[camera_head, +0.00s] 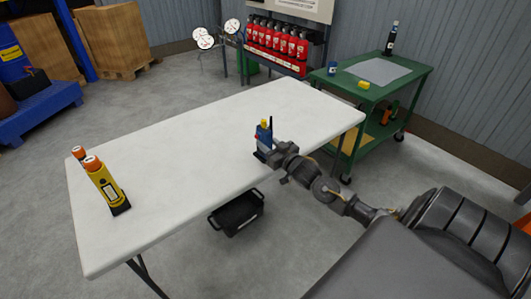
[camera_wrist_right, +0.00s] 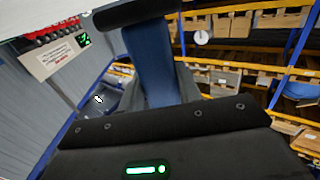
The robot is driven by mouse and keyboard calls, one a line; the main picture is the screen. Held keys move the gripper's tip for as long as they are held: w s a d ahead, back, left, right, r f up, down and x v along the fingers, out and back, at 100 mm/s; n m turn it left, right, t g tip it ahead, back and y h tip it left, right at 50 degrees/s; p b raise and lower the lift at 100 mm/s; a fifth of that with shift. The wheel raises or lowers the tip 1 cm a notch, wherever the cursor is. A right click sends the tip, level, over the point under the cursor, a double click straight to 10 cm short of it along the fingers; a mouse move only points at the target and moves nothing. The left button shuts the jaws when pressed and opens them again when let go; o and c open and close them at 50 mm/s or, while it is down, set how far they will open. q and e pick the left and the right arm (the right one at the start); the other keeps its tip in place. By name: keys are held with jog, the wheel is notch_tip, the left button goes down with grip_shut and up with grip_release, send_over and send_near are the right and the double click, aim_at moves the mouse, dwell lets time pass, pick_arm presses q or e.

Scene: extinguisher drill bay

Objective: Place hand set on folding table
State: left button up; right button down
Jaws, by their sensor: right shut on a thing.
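The hand set (camera_head: 264,134) is blue with a yellow top and a thin dark antenna. It is upright at the right front edge of the white folding table (camera_head: 185,150). My right gripper (camera_head: 270,151) is shut on it, reaching in from the right. I cannot tell whether its base touches the tabletop. In the right wrist view the blue body of the hand set (camera_wrist_right: 150,62) shows between the dark fingers. My left gripper is not in view.
Two yellow and orange torch-like devices (camera_head: 104,186) stand at the table's left end. The middle of the tabletop is clear. A black crate (camera_head: 238,213) sits on the floor by the table's front edge. A green cart (camera_head: 410,85) stands behind right, near red extinguishers (camera_head: 277,38).

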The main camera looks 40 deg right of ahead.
jog(key=shift+w+a+f, duration=0.1)
jog(key=shift+a+f, duration=0.1)
jog(key=shift+a, duration=0.05)
jog(key=shift+a+f, duration=0.1)
jog(key=shift+f, duration=1.6)
jog(key=c, duration=1)
grip_release()
jog(key=shift+f, duration=0.15)
jog(key=shift+o, duration=0.2)
jog(key=s, duration=1.2)
jog(key=shift+a, duration=0.15)
